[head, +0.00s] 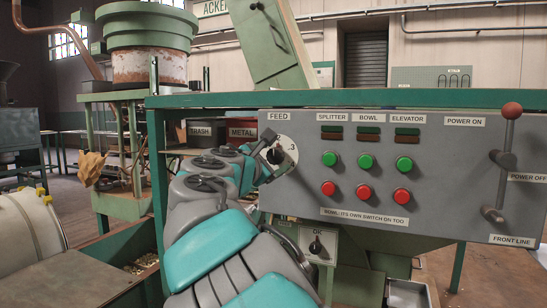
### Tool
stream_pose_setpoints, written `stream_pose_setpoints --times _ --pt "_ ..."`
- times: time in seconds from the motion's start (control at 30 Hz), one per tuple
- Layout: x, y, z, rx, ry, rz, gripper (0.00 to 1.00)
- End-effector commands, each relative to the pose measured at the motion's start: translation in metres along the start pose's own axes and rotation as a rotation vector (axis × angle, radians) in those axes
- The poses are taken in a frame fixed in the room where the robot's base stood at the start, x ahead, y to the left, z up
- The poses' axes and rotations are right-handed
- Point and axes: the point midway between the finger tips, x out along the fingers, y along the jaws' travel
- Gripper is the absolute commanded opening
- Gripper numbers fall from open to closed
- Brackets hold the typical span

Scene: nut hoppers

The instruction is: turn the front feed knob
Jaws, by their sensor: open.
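The front feed knob (277,152) is dark and sits on a round white dial (289,145) under the FEED label, at the left of the grey control panel labelled FRONT LINE. A digit 3 shows on the dial's right side. My gripper (271,158) is at the dial, its dark fingers open on either side of the knob or just in front of it. I cannot tell whether they touch it. My arm hides the dial's lower left and much of the knob, so its pointer is unclear.
Green buttons (365,161) and red buttons (365,192) lie right of the dial. A red-topped lever (506,140) stands at the panel's right edge. A small knob (316,246) on a plate sits below the panel, close to my arm. TRASH (201,130) and METAL (239,131) bins are behind.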

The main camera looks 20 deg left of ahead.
Motion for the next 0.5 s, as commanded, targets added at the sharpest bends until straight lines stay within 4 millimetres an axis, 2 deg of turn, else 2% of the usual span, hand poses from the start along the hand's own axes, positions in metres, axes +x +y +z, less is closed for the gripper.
stream_pose_setpoints --times 0.33,0.5 --pt "0.0041 0.0003 0.0011 0.001 -0.001 0.001 0.81" --pt "0.0040 0.0003 0.0012 0.001 -0.001 0.001 0.62"
